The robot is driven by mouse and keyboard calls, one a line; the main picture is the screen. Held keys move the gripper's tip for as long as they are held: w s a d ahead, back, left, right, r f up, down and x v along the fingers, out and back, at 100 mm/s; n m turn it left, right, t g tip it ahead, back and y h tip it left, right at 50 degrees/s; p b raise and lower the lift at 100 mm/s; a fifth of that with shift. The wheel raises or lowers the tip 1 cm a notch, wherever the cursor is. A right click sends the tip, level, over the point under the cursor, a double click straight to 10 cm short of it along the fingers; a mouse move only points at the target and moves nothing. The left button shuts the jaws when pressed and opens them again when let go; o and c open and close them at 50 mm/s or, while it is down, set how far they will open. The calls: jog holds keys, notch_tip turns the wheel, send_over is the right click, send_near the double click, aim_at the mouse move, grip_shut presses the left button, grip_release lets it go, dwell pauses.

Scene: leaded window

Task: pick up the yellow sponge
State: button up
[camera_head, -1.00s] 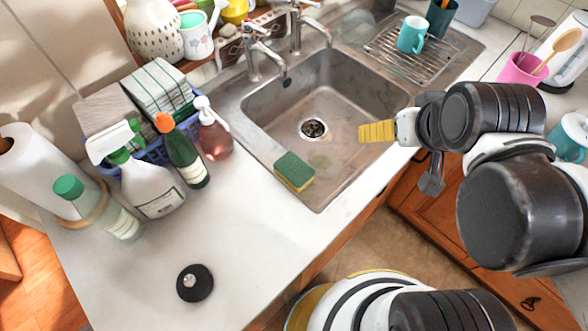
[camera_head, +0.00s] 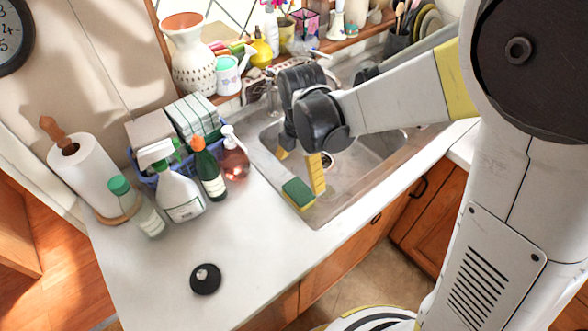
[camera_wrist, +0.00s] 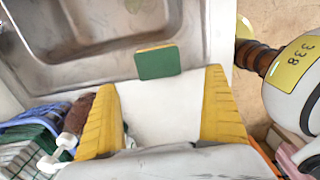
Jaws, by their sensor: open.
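The yellow sponge (camera_head: 298,194) with a green top lies on the steel rim at the near left corner of the sink. In the wrist view the sponge (camera_wrist: 157,62) shows its green face, with a thin yellow edge at the top. My gripper (camera_head: 300,165) is above the sink corner, its yellow fingers pointing down, one close to the sponge in the picture. In the wrist view my gripper (camera_wrist: 160,82) is open and empty, its fingers spread wider than the sponge. The sponge is ahead of the fingertips, roughly centred between them.
The sink (camera_head: 350,185) is partly hidden by my arm. Left of the sponge stand a soap bottle (camera_head: 234,155), a green bottle (camera_head: 209,175), a spray bottle (camera_head: 180,195) and a blue basket (camera_head: 147,173). A black lid-like disc (camera_head: 205,279) lies on the otherwise clear front counter (camera_head: 150,285).

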aim_at(299, 191)
jog(key=f+b, duration=0.1)
jog(key=f, duration=0.2)
jog(key=f+b, duration=0.1)
jog(key=f, duration=0.2)
jog(key=f+b, duration=0.1)
jog(key=f, duration=0.2)
jog(key=shift+w+f, duration=0.2)
jog(key=shift+w, duration=0.05)
jog(key=shift+r, duration=0.1)
jog(key=c, duration=0.7)
